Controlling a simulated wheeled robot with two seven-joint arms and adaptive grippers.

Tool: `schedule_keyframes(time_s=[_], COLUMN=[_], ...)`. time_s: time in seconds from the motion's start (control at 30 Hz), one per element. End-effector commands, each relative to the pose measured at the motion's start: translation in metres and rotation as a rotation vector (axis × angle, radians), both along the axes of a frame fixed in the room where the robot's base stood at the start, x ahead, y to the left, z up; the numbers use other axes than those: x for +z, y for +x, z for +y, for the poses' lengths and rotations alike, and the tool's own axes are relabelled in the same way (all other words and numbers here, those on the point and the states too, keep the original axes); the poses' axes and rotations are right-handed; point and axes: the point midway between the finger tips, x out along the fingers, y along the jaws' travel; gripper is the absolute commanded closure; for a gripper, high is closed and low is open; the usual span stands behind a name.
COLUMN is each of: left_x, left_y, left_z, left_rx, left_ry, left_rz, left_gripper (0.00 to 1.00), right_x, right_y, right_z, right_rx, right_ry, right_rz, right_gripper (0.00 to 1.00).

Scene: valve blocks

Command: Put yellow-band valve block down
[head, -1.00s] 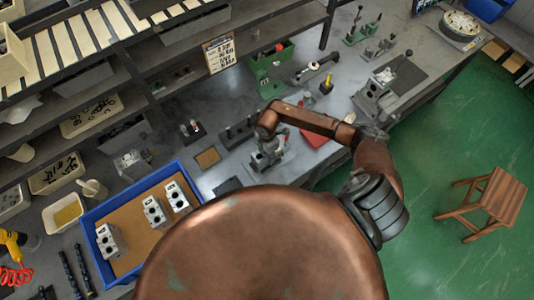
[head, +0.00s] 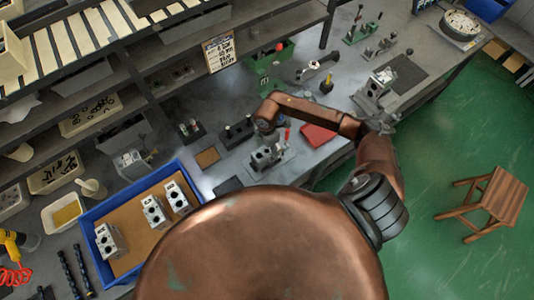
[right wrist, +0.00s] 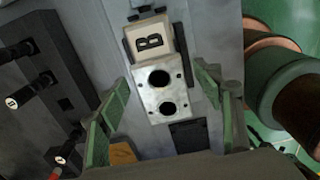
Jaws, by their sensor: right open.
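A grey-white valve block (right wrist: 162,100) with two dark holes and a cream face marked "B" sits on a grey fixture plate in the right wrist view. In the head view the block (head: 263,157) stands upright on the bench, beside a red handle. I cannot make out a yellow band on it. My right gripper (right wrist: 165,108) is open, its green fingers on either side of the block with gaps between. In the head view the right gripper (head: 264,127) is small and partly hidden by its wrist, at the block's far side. My left gripper is not in view.
A blue tray (head: 95,217) at lower left holds three more valve blocks (head: 154,212). A dark stand with black knobs (head: 237,132) is close left of the fixture. A red pad (head: 318,135) lies to the right. A green bin (head: 272,62) stands behind.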

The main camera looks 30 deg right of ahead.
Motion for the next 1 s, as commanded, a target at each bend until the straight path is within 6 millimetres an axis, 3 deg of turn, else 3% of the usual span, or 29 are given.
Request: schedule_keyframes(time_s=[0.2,0.4,1.0], left_x=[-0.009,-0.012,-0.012], left_y=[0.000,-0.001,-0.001], left_z=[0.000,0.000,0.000], left_rx=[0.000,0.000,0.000], left_ry=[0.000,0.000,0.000], left_rz=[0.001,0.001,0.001], left_gripper=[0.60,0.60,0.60], right_x=[0.044,0.068,0.074], right_y=[0.001,0.001,0.000], right_z=[0.000,0.000,0.000], right_rx=[0.002,0.001,0.001], right_ry=[-0.001,0.000,0.000], right_rz=[-0.004,-0.002,0.000], right_gripper=[0.40,0.40,0.40])
